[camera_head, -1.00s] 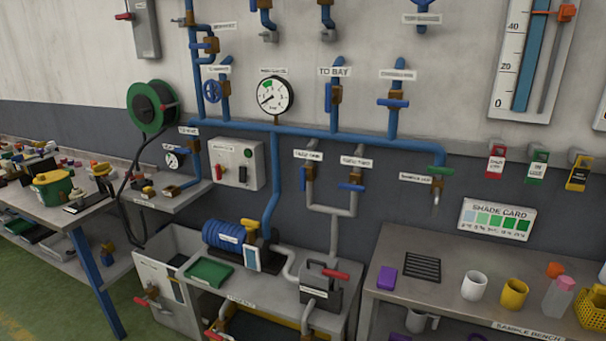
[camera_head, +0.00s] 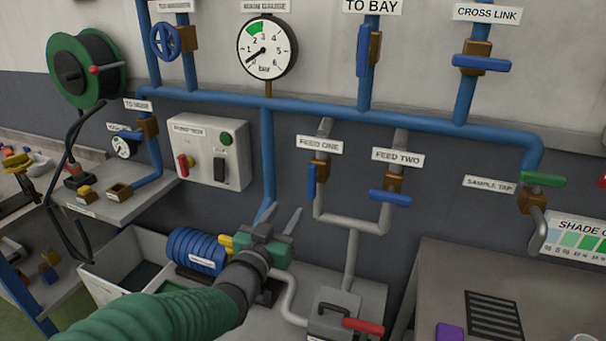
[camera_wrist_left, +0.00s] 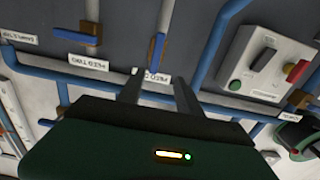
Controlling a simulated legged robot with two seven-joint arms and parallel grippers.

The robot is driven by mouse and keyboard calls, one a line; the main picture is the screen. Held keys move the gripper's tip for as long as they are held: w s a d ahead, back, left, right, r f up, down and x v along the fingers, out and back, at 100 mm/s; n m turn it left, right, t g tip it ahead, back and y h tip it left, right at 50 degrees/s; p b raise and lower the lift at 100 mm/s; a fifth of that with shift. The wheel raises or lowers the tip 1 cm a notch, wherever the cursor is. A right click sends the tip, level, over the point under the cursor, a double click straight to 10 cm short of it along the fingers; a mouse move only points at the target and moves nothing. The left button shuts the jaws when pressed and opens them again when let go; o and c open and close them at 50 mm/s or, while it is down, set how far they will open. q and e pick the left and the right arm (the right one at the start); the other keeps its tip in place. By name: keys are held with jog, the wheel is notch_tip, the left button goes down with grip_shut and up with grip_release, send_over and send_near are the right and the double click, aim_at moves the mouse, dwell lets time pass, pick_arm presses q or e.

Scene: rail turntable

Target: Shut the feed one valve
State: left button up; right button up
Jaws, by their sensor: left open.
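The feed one valve has a blue lever (camera_head: 311,181) hanging down in line with its grey pipe, on a brass body (camera_head: 321,170) under the FEED ONE label (camera_head: 320,145). My left gripper (camera_head: 284,211) is open and empty, to the left of and below this lever, apart from it. In the left wrist view, which is upside down, the feed one lever (camera_wrist_left: 157,50) stands beyond the gap between my open fingers (camera_wrist_left: 156,77). The feed two lever (camera_head: 390,197) lies across its pipe. My right gripper is in neither view.
A blue vertical pipe (camera_head: 267,160) runs just behind and left of my left gripper. A control box (camera_head: 210,150) is on the wall further left. Below are a blue motor (camera_head: 197,250) and a grey unit with a red handle (camera_head: 362,326). The sample bench (camera_head: 440,275) stands right.

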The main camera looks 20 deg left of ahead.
pick_arm(q)
send_near(308, 181)
jog(key=w+p, duration=0.1)
jog(key=w, duration=0.9)
jog(key=shift+w+d, duration=0.1)
jog(key=shift+w, duration=0.3)
jog(key=shift+w+d, duration=0.2)
jog(key=shift+w, duration=0.05)
jog(key=shift+d, duration=0.45)
jog(key=shift+c, duration=0.3)
jog(key=shift+a, duration=0.4)
grip_shut()
jog(key=shift+d, duration=0.1)
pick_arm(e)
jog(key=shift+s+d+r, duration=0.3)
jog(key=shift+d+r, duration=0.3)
